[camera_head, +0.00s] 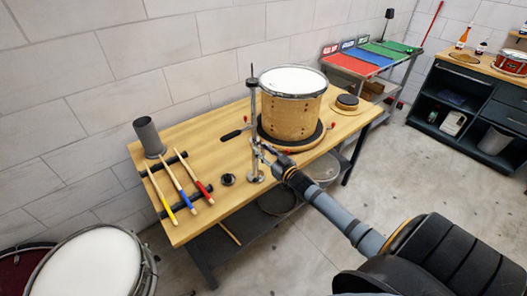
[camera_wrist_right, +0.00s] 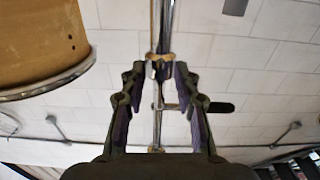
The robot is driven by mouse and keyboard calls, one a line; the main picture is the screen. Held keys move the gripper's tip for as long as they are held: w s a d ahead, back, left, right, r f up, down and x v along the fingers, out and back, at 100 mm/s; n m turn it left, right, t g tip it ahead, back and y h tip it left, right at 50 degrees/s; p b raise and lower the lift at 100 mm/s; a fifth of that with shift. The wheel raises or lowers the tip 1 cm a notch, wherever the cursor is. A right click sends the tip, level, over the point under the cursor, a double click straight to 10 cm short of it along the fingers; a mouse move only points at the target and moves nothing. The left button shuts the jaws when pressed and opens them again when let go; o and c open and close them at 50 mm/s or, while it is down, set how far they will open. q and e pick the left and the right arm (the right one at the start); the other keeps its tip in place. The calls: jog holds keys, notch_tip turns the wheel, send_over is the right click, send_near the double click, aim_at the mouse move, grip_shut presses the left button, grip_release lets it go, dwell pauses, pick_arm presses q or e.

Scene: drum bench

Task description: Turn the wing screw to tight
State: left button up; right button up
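A thin upright metal stand (camera_head: 253,112) rises from a round base (camera_head: 256,178) at the bench's front edge. In the right wrist view a small brass-coloured winged piece (camera_wrist_right: 158,57), which looks like the wing screw, sits on the stand's rod (camera_wrist_right: 161,20). My right gripper (camera_head: 265,151) reaches the stand from the front right. In the wrist view its two fingers (camera_wrist_right: 159,68) are spread, one on each side of the rod, with the brass piece between or just beyond their tips. I see no clear contact. Its turn angle is hard to read. My left gripper is not in view.
A wooden drum (camera_head: 291,115) stands on a dark round pad close behind the stand. A black handle (camera_head: 232,134) juts left from the stand. Drumsticks (camera_head: 178,178) on a rack and a grey cup (camera_head: 148,137) are at the bench's left. The wooden bench (camera_head: 228,110) has bare room behind.

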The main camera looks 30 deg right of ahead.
jog(key=shift+s, duration=0.15)
jog(key=s, duration=1.1)
jog(key=shift+s+d, duration=0.35)
jog(key=shift+d, duration=0.1)
jog(key=s+d+f+g+h, duration=0.1)
jog(key=s+d+f+g, duration=0.3)
jog(key=f, duration=0.7)
jog(key=s+f+m+g+h, duration=0.15)
jog(key=s+f, duration=0.35)
jog(key=f, duration=0.5)
jog(key=s+d+f+g+h, duration=0.1)
jog(key=s+d+f+g, duration=0.3)
jog(key=f, duration=0.7)
jog(key=s+a+f+g, duration=0.2)
jog(key=s+a+f, duration=0.3)
jog(key=s, duration=0.3)
jog(key=s+a+f+g+y, duration=0.1)
jog(key=s+a+f+g, duration=0.2)
jog(key=s+a+f, duration=0.3)
jog(key=s+a+f+g, duration=0.2)
jog(key=s+a+f, duration=0.4)
jog(key=s, duration=0.4)
jog(key=shift+s+a, duration=0.35)
jog(key=shift+a, duration=0.1)
